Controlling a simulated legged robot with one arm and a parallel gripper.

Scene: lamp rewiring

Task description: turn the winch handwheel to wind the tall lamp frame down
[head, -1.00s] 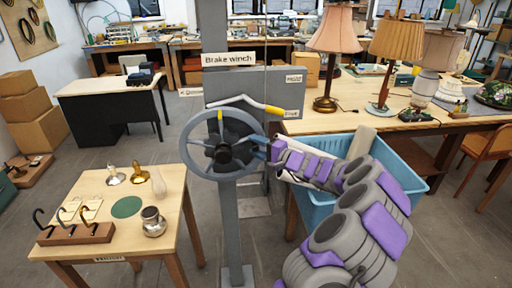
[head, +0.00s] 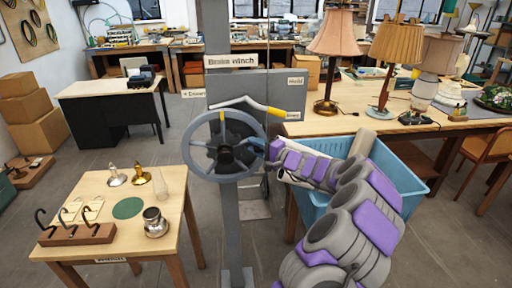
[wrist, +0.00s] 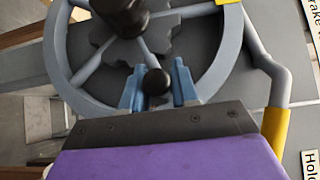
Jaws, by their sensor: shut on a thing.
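The grey spoked handwheel (head: 187,160) of the brake winch stands on a grey post at the middle of the head view. My gripper (head: 262,148) is at the wheel's right side. The tall lamp frame cannot be made out in these frames.
A small wooden table (head: 95,243) with hooks, a jar and brass parts stands at the left. A blue bin (head: 408,180) is behind my arm at the right. A bench with several lamps (head: 465,135) is beyond it. Open floor lies left of the post.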

